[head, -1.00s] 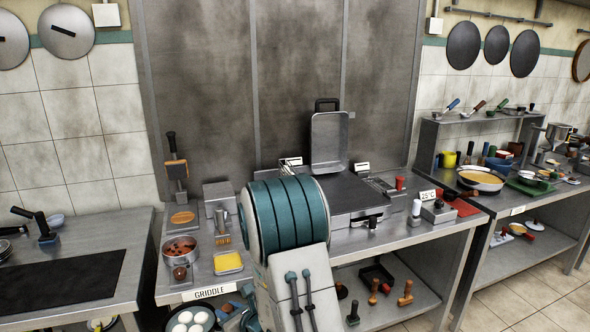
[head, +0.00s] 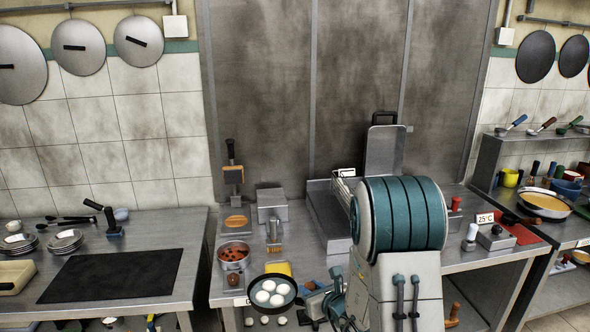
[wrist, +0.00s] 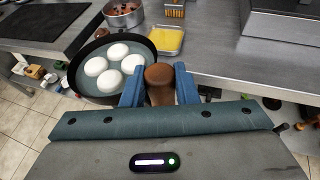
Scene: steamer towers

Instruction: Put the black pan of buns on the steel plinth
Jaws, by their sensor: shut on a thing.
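The black pan (head: 253,296) holds several white buns (head: 271,291). It is held level in front of the griddle counter's front edge, overlapping it in the head view. In the wrist view the pan (wrist: 79,54) is at upper left, with its brown handle (wrist: 159,88) between the two blue fingers. My gripper (wrist: 159,80) is shut on that handle; in the head view the gripper (head: 318,304) is partly hidden by my arm. A low steel block (head: 272,206), probably the plinth, stands at the back of the counter with a bare top.
On the counter stand a pot of red food (head: 234,254), a yellow tray (head: 279,268), a small steel holder (head: 273,231) and an upright tool (head: 233,176). An open-lidded griddle (head: 326,215) is right of the block. A black mat (head: 112,276) lies on the left counter.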

